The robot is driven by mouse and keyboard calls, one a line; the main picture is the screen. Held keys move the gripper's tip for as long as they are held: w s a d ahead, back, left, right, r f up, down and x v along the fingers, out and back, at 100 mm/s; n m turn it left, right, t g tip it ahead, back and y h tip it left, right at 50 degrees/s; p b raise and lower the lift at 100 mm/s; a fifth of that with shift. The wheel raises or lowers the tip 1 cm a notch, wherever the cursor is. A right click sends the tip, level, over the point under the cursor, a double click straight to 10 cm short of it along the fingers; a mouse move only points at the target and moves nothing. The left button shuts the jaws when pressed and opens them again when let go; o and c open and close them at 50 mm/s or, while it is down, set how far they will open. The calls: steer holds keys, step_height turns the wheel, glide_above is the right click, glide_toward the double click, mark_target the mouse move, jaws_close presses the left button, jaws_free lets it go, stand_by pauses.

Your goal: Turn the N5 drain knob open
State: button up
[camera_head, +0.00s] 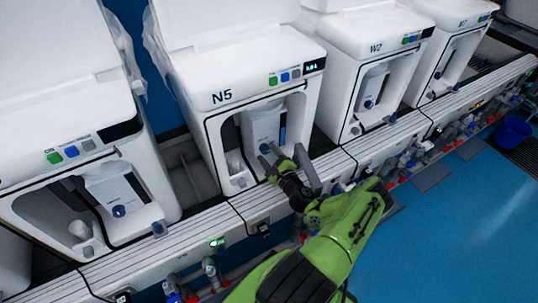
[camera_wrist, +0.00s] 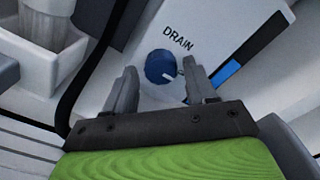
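The N5 unit (camera_head: 222,97) is a white machine in the middle of the head view, with an open bay at its front. The drain knob (camera_wrist: 161,67) is a round blue knob with a white pointer mark, under the word DRAIN on a white panel in the wrist view. Its pointer is toward the lower right of that picture. My gripper (camera_wrist: 162,82) is open, its two grey fingertips apart on either side of the knob's lower part. I cannot tell whether they touch it. In the head view my gripper (camera_head: 274,158) reaches into the bay and hides the knob.
A blue level strip (camera_wrist: 229,73) is right of the knob. A clear cup (camera_wrist: 42,22) stands at the upper left of the wrist view. The W2 unit (camera_head: 362,50) stands to the right, another white unit (camera_head: 60,110) to the left. A ribbed ledge (camera_head: 290,185) runs along the front.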

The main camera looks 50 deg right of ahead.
steer(key=shift+o, duration=0.6)
steer(key=shift+s, duration=0.1)
steer(key=p+v, duration=0.2)
steer(key=v, duration=0.5)
steer(key=shift+s, duration=0.15)
